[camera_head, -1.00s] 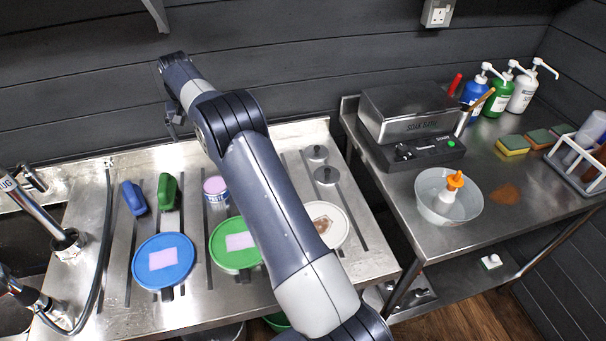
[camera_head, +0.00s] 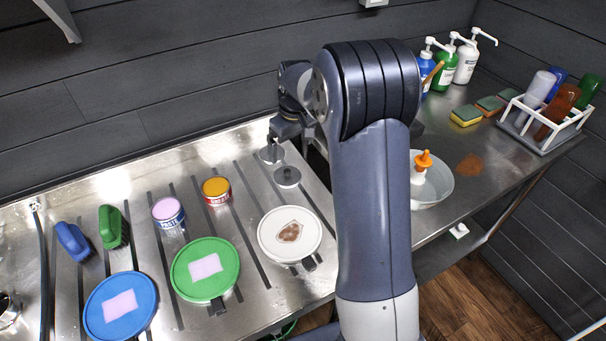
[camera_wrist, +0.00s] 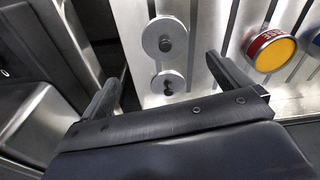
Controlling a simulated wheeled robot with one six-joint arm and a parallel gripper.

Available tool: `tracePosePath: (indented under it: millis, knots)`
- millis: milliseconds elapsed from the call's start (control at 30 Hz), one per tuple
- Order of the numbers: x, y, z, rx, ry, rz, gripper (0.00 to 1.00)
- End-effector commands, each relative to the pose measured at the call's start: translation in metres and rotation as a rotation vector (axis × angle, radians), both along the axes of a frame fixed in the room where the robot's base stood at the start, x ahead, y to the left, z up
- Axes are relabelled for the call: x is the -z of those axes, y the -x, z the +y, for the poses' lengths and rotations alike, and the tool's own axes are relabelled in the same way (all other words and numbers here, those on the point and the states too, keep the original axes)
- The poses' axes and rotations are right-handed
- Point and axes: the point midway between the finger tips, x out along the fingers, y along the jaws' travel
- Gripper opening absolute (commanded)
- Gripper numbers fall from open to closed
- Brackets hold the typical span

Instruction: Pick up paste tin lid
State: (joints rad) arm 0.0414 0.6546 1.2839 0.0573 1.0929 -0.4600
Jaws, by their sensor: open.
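Two round grey lids with dark knobs lie on the steel drainboard, a front lid (camera_head: 287,177) and a back lid (camera_head: 271,155). Both also show in the wrist view, one upper (camera_wrist: 153,38) and one lower (camera_wrist: 177,79). I cannot tell which belongs to the paste tin. The paste tin (camera_head: 168,213), blue-labelled with a pink top, stands to their left, beside a red tin (camera_head: 216,191) with an orange top. My gripper (camera_head: 275,137) is open and empty above the back lid. In the wrist view its fingers (camera_wrist: 162,76) are spread either side of the lower lid, apart from it.
Blue (camera_head: 121,306), green (camera_head: 205,270) and white (camera_head: 290,235) round discs lie along the front. Blue (camera_head: 72,241) and green (camera_head: 113,227) brushes are at left. The wall is close behind the lids. A bowl (camera_head: 433,190) stands right, partly behind my arm.

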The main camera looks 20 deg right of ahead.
Motion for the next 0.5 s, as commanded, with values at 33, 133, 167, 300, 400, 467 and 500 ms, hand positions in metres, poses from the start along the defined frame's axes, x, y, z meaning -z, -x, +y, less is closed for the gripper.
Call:
tracePosePath:
  millis: [33,133,167,300,400,467,500]
  knots:
    - [0.009,0.000,0.001,0.000,-0.001,0.006,0.97]
    - [0.026,-0.002,0.002,0.001,0.000,0.005,0.97]
    - [0.030,-0.003,0.002,0.001,0.000,0.005,0.97]
    - [0.042,-0.004,0.003,0.002,0.000,0.003,0.97]
    - [0.048,-0.004,0.004,0.001,0.000,0.003,0.97]
    - [0.055,-0.003,0.006,0.001,0.000,0.005,0.97]
    - [0.062,-0.003,0.008,0.001,-0.001,0.007,0.97]
